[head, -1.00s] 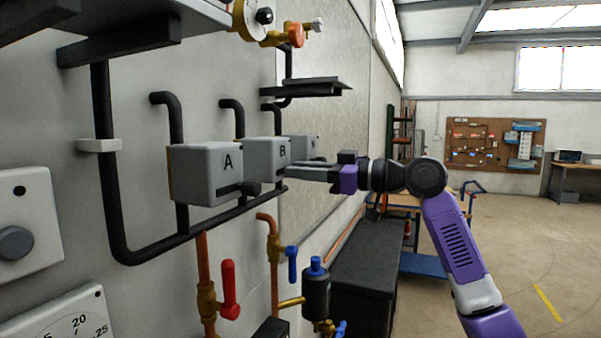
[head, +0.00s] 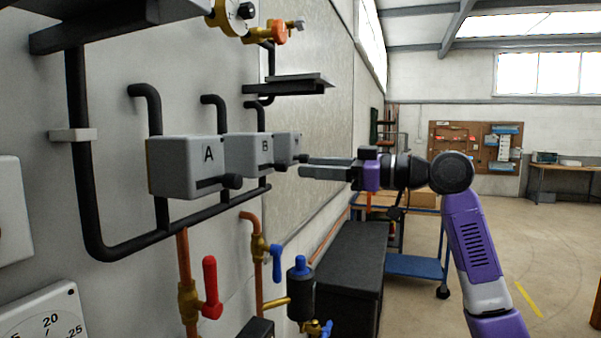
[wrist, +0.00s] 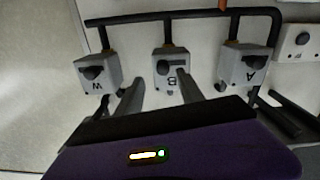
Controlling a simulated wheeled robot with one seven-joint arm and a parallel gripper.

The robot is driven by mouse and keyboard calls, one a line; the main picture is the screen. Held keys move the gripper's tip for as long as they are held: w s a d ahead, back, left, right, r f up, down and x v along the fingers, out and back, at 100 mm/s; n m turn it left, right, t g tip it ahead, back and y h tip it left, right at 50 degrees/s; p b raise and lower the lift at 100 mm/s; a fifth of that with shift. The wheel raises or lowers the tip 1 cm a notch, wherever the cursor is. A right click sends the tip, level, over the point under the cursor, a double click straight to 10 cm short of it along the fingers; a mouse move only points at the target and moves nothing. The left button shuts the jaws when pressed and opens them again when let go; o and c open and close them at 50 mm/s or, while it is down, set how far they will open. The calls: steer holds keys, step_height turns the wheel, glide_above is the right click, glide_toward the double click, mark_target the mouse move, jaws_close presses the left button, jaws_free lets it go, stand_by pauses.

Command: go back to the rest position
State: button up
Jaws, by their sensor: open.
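My gripper (head: 328,167) is on the purple arm at the middle of the head view, pointing left toward the wall. Its two grey fingers are apart with nothing between them. It is a little to the right of grey box B (head: 249,155) and the third box (head: 287,148), clear of both. In the wrist view my gripper (wrist: 156,92) shows its open fingers below box B (wrist: 165,72), with box W (wrist: 97,73) on the left and box A (wrist: 245,68) on the right. Box A (head: 186,167) is farther left in the head view.
Black pipes (head: 85,190) run along the wall. A red-handled valve (head: 210,288) and a blue-handled valve (head: 275,262) are below the boxes. A black cabinet (head: 350,270) stands by the wall, with a blue cart (head: 415,265) behind it. Open floor lies to the right.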

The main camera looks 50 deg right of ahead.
steer(key=shift+s+d, duration=0.1)
steer(key=shift+s, duration=0.3)
stand_by(0.3)
